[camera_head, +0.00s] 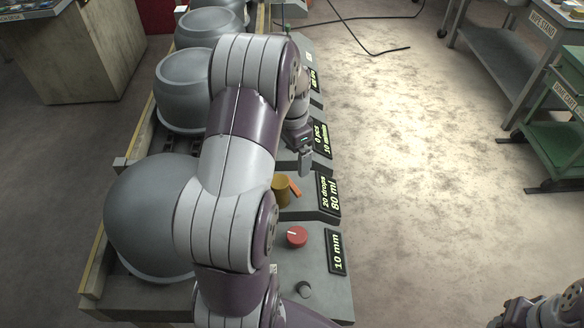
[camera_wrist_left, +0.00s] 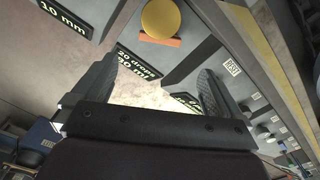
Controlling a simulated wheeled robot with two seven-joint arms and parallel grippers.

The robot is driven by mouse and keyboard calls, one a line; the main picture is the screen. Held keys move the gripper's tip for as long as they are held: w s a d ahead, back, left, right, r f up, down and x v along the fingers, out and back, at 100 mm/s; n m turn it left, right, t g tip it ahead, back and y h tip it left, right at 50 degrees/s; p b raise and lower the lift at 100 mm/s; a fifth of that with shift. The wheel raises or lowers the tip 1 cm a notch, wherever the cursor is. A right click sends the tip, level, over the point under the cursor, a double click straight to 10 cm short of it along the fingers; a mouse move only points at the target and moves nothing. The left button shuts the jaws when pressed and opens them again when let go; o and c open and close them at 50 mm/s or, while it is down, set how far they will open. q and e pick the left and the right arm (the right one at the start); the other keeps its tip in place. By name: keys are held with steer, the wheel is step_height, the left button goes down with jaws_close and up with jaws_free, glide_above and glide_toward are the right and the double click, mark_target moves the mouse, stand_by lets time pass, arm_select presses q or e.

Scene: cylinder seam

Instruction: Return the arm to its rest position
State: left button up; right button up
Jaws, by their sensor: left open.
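My left arm (camera_head: 232,150) reaches forward over the bench from the bottom of the head view. My left gripper (camera_head: 305,162) hangs at its far end, above the bench's right edge near the display reading 0 pcs. In the left wrist view the two fingers of the left gripper (camera_wrist_left: 157,80) are spread apart with nothing between them. Part of my right arm (camera_head: 545,310) shows at the bottom right corner of the head view, and its jaws cannot be made out.
A long bench holds several grey pots (camera_head: 150,215), partly hidden by my arm. Along its right side are a red knob (camera_head: 297,236), a yellow-brown cylinder (camera_head: 281,190) and displays (camera_head: 337,251). A green cart (camera_head: 555,140) stands right. The floor between is clear, with a black cable (camera_head: 365,45) farther back.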

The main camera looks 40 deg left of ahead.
arm_select(q)
steer(key=shift+r, duration=0.8)
steer(key=s+d+r+n+p, duration=0.2)
steer(key=s+d, duration=0.3)
steer(key=d, duration=0.4)
steer(key=s+d+r+n+t+p, duration=0.1)
steer(key=s+d+r+p, duration=0.2)
steer(key=s+d, duration=0.3)
steer(key=d+r, duration=0.1)
steer(key=d, duration=0.2)
steer(key=shift+s+d+r+n+p, duration=0.15)
steer(key=shift+d+r+n+p, duration=0.1)
steer(key=shift+n+p, duration=0.15)
steer(key=shift+s, duration=0.1)
